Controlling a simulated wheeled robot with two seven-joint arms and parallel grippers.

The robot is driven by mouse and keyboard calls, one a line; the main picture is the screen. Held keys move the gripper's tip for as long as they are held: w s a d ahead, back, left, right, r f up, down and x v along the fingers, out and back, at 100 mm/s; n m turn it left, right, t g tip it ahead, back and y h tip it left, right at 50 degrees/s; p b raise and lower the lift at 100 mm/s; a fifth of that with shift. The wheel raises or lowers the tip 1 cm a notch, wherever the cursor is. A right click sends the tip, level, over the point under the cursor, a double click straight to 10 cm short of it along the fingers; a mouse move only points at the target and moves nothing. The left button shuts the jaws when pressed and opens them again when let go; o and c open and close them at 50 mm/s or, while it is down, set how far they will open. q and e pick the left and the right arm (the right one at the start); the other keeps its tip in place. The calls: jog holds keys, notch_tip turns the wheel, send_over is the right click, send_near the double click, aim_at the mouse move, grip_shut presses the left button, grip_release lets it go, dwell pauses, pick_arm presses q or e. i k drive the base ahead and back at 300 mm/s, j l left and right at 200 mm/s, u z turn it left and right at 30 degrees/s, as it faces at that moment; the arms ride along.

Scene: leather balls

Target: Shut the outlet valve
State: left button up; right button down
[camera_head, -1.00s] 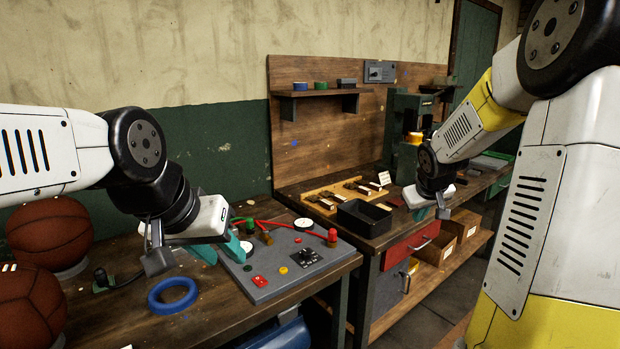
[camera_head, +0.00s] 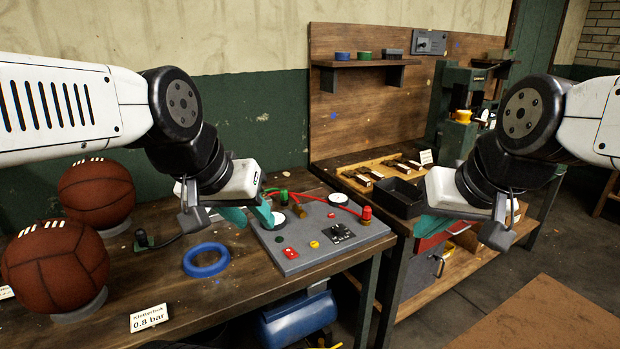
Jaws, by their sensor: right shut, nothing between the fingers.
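A grey control panel (camera_head: 300,258) lies on the left bench. It carries a green fitting (camera_head: 284,197), a round white gauge (camera_head: 337,199), a red-topped fitting (camera_head: 366,214), a red button (camera_head: 291,253), a yellow button (camera_head: 314,244) and a black switch (camera_head: 342,232). Red lines run over brass fittings between them. I cannot tell which part is the outlet valve. My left gripper (camera_head: 251,217) is above the panel's left rear edge, fingers apart and empty, partly covering that corner. My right gripper (camera_head: 436,226) is shut and empty, to the right of the panel.
Two leather balls (camera_head: 54,266) stand on rings at the left. A blue ring (camera_head: 206,260) and a card reading 0.8 bar (camera_head: 149,317) lie on the bench. A black tray (camera_head: 399,197) stands on the right bench. A blue tank (camera_head: 298,321) is below.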

aim_at(295, 199)
jog(key=i+l+u, duration=0.55)
jog(key=i+u, duration=0.15)
